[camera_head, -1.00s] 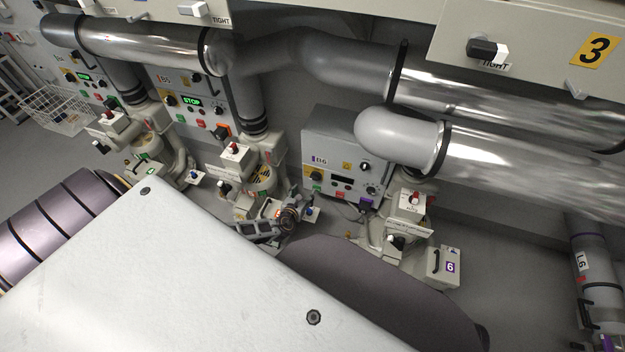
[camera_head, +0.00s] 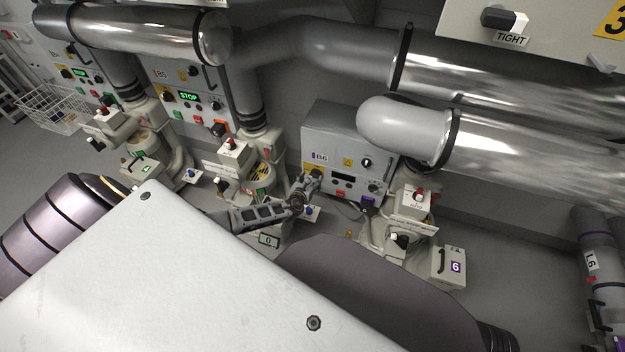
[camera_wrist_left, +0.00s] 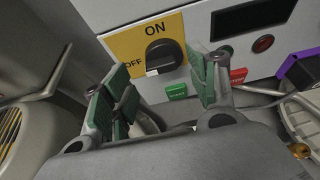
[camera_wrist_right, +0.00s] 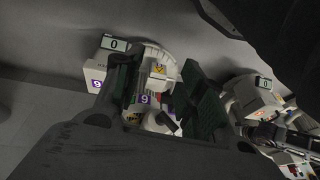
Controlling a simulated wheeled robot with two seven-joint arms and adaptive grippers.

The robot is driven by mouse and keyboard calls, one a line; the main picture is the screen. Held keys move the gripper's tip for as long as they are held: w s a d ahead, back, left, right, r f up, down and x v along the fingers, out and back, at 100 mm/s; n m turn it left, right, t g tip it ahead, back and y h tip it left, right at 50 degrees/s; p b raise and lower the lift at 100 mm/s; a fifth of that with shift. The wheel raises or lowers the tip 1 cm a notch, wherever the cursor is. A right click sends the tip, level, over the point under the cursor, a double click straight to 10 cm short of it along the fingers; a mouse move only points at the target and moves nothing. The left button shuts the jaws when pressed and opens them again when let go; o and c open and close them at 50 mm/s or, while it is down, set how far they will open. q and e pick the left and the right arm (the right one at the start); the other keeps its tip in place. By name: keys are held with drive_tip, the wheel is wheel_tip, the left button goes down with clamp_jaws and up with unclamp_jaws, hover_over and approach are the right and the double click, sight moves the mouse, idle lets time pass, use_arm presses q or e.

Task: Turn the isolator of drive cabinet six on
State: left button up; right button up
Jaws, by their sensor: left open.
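Drive cabinet B6 (camera_head: 345,150) is a grey box at mid-picture in the head view. Its isolator is a black knob (camera_wrist_left: 163,55) on a yellow ON/OFF plate (camera_wrist_left: 125,47) in the left wrist view. The knob's white mark is at its lower left, on the OFF side. In the head view my left gripper (camera_head: 303,190) is at the cabinet's lower left and partly covers the isolator. My left gripper (camera_wrist_left: 158,80) is open, its green-padded fingers either side of the knob and apparently short of it. My right gripper (camera_wrist_right: 165,85) has its fingers apart, with nothing visibly held.
Below the plate are a green button (camera_wrist_left: 177,91) and a red button (camera_wrist_left: 238,74). A purple block (camera_wrist_left: 300,68) juts out at right. Large pipes (camera_head: 480,140) hang above the cabinet. A box marked 6 (camera_head: 449,267) stands at right. Bare floor (camera_head: 520,280) lies beyond it.

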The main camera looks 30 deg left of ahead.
sight(313, 175)
use_arm(q)
drive_tip(key=shift+b+x, duration=0.75)
drive_tip(key=shift+x, duration=0.9)
drive_tip(key=shift+a, duration=0.1)
drive_tip(key=c, duration=0.9)
